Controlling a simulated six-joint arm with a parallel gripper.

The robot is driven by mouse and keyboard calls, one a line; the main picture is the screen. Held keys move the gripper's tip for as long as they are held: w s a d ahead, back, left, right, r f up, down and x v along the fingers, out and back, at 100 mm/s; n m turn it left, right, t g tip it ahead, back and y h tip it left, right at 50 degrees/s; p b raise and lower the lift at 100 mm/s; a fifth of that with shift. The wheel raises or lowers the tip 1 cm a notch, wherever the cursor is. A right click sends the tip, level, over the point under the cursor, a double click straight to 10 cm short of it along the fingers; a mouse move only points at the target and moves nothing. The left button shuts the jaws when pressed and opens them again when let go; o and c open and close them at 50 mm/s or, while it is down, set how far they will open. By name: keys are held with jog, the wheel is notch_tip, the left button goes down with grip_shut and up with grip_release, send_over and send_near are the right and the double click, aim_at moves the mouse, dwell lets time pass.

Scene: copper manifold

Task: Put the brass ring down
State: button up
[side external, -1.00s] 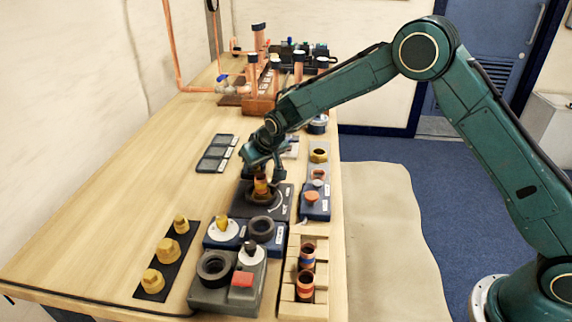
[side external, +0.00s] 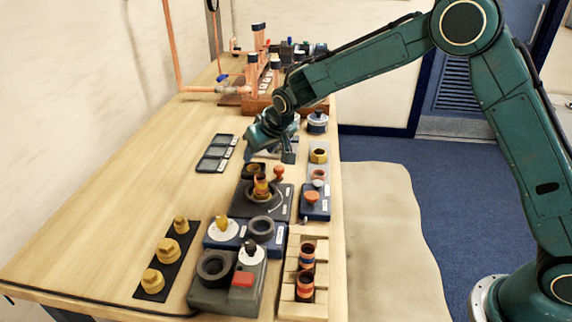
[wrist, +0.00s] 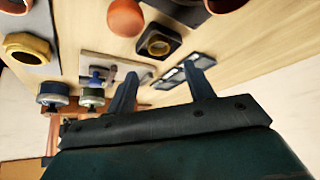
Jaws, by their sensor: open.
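My gripper (side external: 269,157) is open and empty, raised above the bench behind the dark fixture. Its two spread fingers show in the wrist view (wrist: 161,71). A brass ring (wrist: 158,45) sits in a small dark square block in the wrist view, ahead of the fingers and apart from them. A larger brass ring with a faceted outside (side external: 319,154) rests on a grey plate at right; it is at the left edge of the wrist view (wrist: 28,47). I cannot tell which ring the task names. The dark fixture (side external: 247,205) holds an upright copper and yellow piece (side external: 261,188).
An orange-topped knob (side external: 278,172) stands close below my gripper. Grey-framed dark trays (side external: 215,153) lie to the left. Copper pipework (side external: 262,75) stands behind. A wooden rack (side external: 290,285) and several fixtures fill the near end. The left side of the bench is mostly clear.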

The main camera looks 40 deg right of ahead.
jog(key=v, duration=0.6)
jog(key=shift+s+r, duration=0.15)
jog(key=shift+r, duration=0.05)
dwell(0.4)
jog(key=s+d+r, duration=0.4)
jog(key=s+r, duration=0.2)
jog(key=s, duration=0.3)
jog(key=s+d+r, duration=0.4)
jog(key=s+r, duration=0.1)
jog(key=s, duration=0.4)
jog(key=s+d+f, duration=0.1)
jog(key=s+d, duration=0.1)
jog(key=s, duration=0.8)
jog(key=s+d+f+g, duration=0.1)
jog(key=s, duration=0.9)
jog(key=shift+s+d, duration=0.2)
jog(key=shift+d, duration=0.15)
